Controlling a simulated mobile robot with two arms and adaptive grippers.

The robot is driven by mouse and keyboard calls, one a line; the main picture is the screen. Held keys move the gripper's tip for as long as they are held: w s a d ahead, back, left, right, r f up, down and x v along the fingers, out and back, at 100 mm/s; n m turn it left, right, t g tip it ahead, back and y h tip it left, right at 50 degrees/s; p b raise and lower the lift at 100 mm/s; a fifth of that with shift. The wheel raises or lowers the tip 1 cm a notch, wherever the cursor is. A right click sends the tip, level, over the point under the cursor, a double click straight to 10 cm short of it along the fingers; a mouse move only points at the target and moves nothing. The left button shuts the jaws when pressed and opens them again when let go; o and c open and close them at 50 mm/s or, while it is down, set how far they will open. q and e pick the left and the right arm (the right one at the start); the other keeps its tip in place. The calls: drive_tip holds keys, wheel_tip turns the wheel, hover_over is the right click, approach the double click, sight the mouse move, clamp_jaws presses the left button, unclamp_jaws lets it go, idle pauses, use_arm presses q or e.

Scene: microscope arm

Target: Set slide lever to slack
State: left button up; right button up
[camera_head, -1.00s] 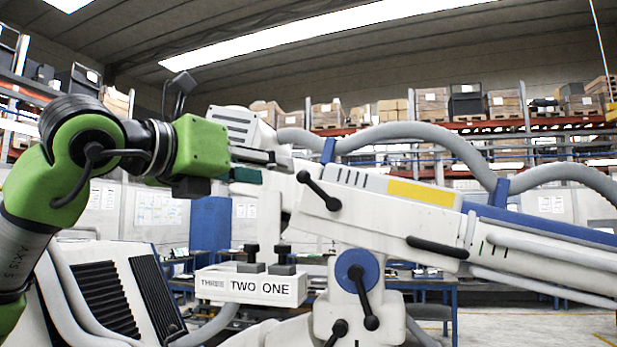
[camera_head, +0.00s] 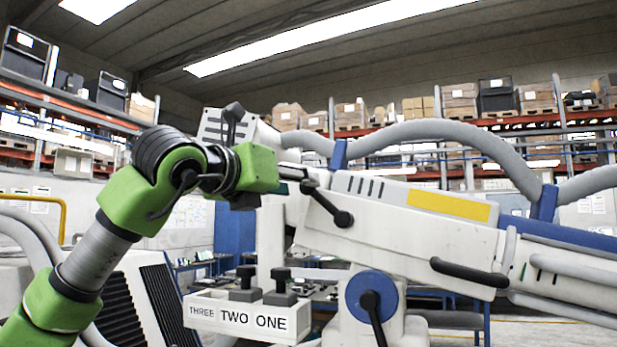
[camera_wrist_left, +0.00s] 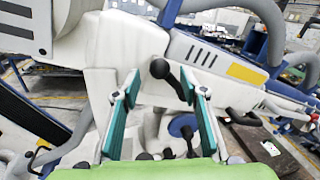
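A short black lever (camera_head: 328,207) with round ends slants down to the right on the white microscope arm (camera_head: 400,222). My left gripper (camera_head: 303,176) is just left of its upper end in the head view. In the left wrist view, its teal fingers (camera_wrist_left: 160,88) are spread wide, with nothing held. The same black lever (camera_wrist_left: 160,69) appears between and beyond the fingertips; contact cannot be told. Another black lever (camera_head: 373,310) hangs from a blue round hub (camera_head: 368,295) below. No label shows which is the slide lever. My right gripper is not in view.
A white box (camera_head: 240,316) marked THREE, TWO, ONE, with black knobs on top, sits below my gripper. A long black handle (camera_head: 470,272) is farther right on the arm. A thick grey hose (camera_head: 450,132) arches above it. Shelves with boxes stand behind.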

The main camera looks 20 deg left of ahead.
use_arm(q)
drive_tip(key=p+x, duration=0.1)
drive_tip(key=x, duration=0.4)
drive_tip(key=shift+w+p, duration=0.1)
drive_tip(key=shift+p, duration=0.3)
drive_tip(key=shift+w, duration=0.1)
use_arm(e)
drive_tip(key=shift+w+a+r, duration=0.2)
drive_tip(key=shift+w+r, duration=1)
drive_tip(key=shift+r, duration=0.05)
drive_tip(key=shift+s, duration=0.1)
use_arm(q)
clamp_jaws()
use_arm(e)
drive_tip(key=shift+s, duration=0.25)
